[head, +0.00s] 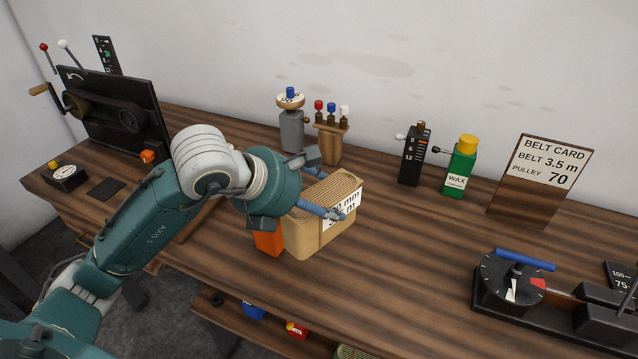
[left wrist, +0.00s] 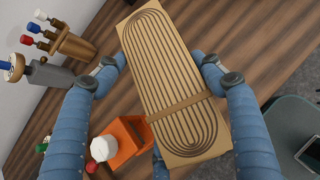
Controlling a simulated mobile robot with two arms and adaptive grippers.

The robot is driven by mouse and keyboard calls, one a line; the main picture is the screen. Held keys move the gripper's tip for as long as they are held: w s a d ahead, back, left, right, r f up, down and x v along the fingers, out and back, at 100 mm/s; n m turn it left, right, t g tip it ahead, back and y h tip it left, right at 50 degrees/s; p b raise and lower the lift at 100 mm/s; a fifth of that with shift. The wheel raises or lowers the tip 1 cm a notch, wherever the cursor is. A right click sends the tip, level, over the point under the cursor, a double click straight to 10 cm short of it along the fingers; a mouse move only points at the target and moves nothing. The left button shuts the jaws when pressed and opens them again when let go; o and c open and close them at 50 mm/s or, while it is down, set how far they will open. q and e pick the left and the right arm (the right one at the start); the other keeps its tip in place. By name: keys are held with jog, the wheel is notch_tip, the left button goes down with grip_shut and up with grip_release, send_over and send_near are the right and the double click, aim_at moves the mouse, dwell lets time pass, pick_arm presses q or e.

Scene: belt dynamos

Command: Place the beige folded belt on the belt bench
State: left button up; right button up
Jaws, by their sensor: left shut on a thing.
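The beige folded belt (head: 318,229) is a tan block with dark looped lines on top, a cross band and a white printed label. My left gripper (head: 328,192) is shut on it, with blue fingers on opposite sides. In the left wrist view the belt (left wrist: 165,72) sits between both fingers of my left gripper (left wrist: 160,65). It is over the front middle of the brown wooden bench (head: 400,265); I cannot tell whether its underside touches the top. My right gripper is in neither view.
An orange object (head: 268,240) is close beside the belt. A grey device (head: 292,131) and a wooden tool rack (head: 328,146) stand behind. A green wax bottle (head: 460,166), belt card (head: 540,178) and dial device (head: 512,283) are at right. Bench space right of the belt is clear.

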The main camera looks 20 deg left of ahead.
pick_arm(q)
notch_tip(320, 180, down, 12)
jog(key=shift+w+r+p, duration=0.1)
jog(key=shift+r+p, duration=0.05)
jog(key=shift+p, duration=0.45)
jog(key=shift+d, duration=0.1)
jog(key=o, duration=1.9)
jog(key=shift+f, duration=0.3)
jog(key=shift+o, duration=0.2)
